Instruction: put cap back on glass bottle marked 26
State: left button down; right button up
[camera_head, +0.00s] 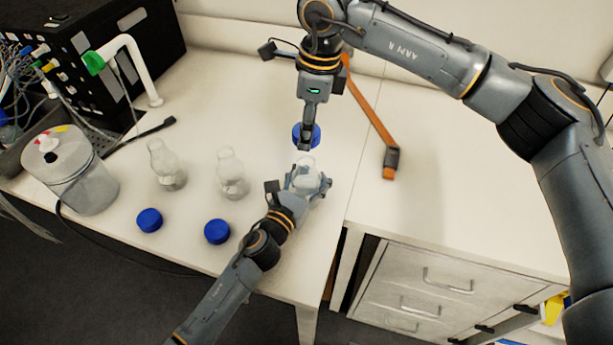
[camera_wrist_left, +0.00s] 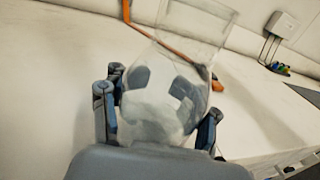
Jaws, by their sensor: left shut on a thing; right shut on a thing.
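My left gripper (camera_head: 306,180) is shut on a clear glass bottle (camera_head: 307,163) near the right edge of the white table. The bottle (camera_wrist_left: 165,100) also shows between the fingers in the left wrist view, with whitish contents and an open neck. No marking is readable on it. My right gripper (camera_head: 306,142) points down from above and is shut on a blue cap (camera_head: 297,131). The cap is above the bottle's mouth in the head view and apart from it. The gripper's fingers hide part of the cap.
Two more uncapped glass bottles (camera_head: 166,166) (camera_head: 232,176) stand to the left. Two blue caps (camera_head: 149,220) (camera_head: 217,231) lie near the front edge. A lidded container (camera_head: 72,172) stands at far left. An orange bar (camera_head: 370,115) lies at the back right, above a drawer cabinet (camera_head: 430,280).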

aim_at(306, 161)
jog(key=shift+f, duration=2.4)
jog(key=shift+f, duration=0.1)
jog(key=shift+f, duration=0.8)
jog(key=shift+f, duration=0.6)
